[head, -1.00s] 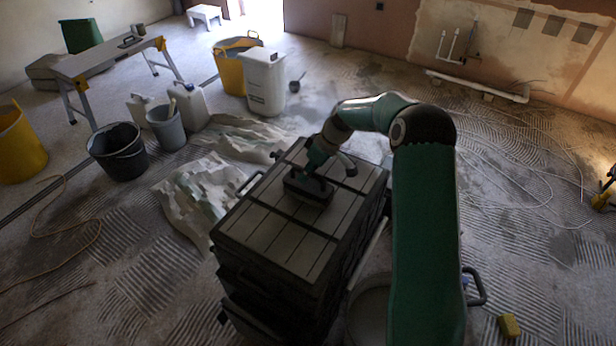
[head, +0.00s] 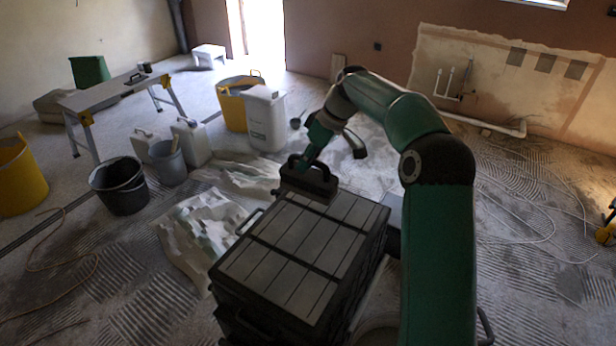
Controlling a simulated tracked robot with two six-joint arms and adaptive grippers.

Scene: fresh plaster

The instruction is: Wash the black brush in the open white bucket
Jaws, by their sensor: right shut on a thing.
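My right gripper (head: 312,164) is shut on the black brush (head: 308,184), a wide dark block with a handle on top. The brush appears held above the far end of the dark tool box lid (head: 290,262), overlapping its far edge in the picture. My left gripper is not in view.
The yellow tub (head: 232,106), a black bucket (head: 120,188), a grey bucket (head: 168,164) and white canisters (head: 194,146) stand at the left and back. A crumpled sheet (head: 200,232) lies left of the tool box. Cables (head: 540,238) lie on the right floor.

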